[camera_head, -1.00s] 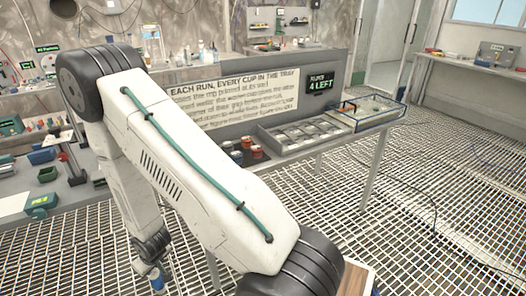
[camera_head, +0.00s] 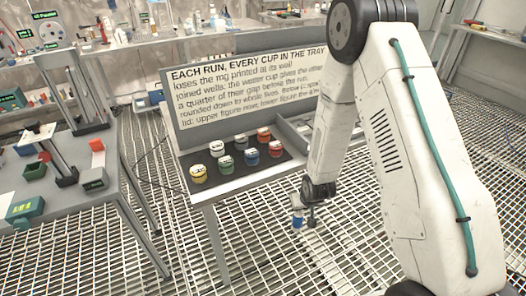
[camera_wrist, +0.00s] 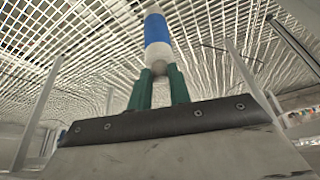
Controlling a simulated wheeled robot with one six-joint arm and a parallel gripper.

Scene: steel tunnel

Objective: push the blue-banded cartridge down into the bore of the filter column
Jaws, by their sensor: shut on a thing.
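My gripper (camera_head: 302,208) is shut on the blue-banded cartridge (camera_head: 297,220), which hangs below the wrist in front of the cup table, over the floor grating. In the wrist view, two green fingers (camera_wrist: 158,88) close on one end of the cartridge (camera_wrist: 157,32). A grey stand with an upright post (camera_head: 60,155) is on the left bench.
The middle table (camera_head: 228,184) holds several coloured cups and a large sign (camera_head: 240,95). Open grating lies between them.

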